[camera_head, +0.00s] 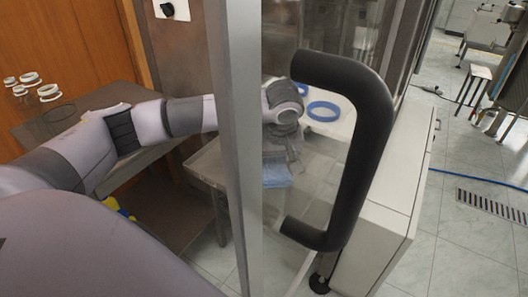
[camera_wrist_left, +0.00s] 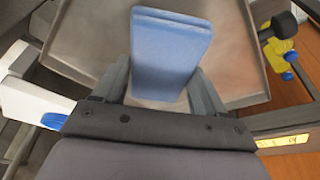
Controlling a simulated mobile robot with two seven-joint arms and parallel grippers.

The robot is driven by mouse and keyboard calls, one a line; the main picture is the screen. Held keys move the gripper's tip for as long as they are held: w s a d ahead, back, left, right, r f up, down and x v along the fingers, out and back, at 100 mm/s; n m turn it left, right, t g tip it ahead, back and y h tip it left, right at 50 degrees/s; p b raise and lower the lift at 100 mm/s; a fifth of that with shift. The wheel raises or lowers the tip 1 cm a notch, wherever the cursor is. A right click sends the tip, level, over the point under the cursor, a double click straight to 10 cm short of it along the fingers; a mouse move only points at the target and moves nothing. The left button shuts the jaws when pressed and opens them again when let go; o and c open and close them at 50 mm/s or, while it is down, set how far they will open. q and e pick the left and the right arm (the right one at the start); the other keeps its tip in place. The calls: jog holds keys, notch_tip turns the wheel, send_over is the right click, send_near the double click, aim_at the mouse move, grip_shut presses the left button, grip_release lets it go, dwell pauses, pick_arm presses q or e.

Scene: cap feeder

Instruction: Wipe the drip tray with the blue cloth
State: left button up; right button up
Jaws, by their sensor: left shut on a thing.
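The blue cloth (camera_head: 277,173) is a folded light-blue pad below my left gripper (camera_head: 283,148), seen through the glass of a door. In the left wrist view the cloth (camera_wrist_left: 172,50) stands between the two fingers of my left gripper (camera_wrist_left: 162,80), which is shut on it. The drip tray (camera_wrist_left: 235,45) appears there as a wide grey-brown pan with a raised rim, under and beyond the cloth. I cannot tell whether the cloth touches it. In the head view a grey tray edge (camera_head: 205,166) shows left of the door frame. My right gripper is not in view.
A glass door with a metal frame (camera_head: 236,150) and a big black handle (camera_head: 372,125) stands in front of my left forearm. Blue rings (camera_head: 323,111) lie on a white surface behind it.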

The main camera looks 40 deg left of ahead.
pick_arm(q)
notch_tip(320, 180, up, 3)
jog(key=shift+f+p, duration=0.1)
jog(key=shift+p, duration=0.7)
jog(key=shift+r+p, duration=0.55)
jog(key=shift+r, duration=0.3)
jog(key=shift+d, duration=0.1)
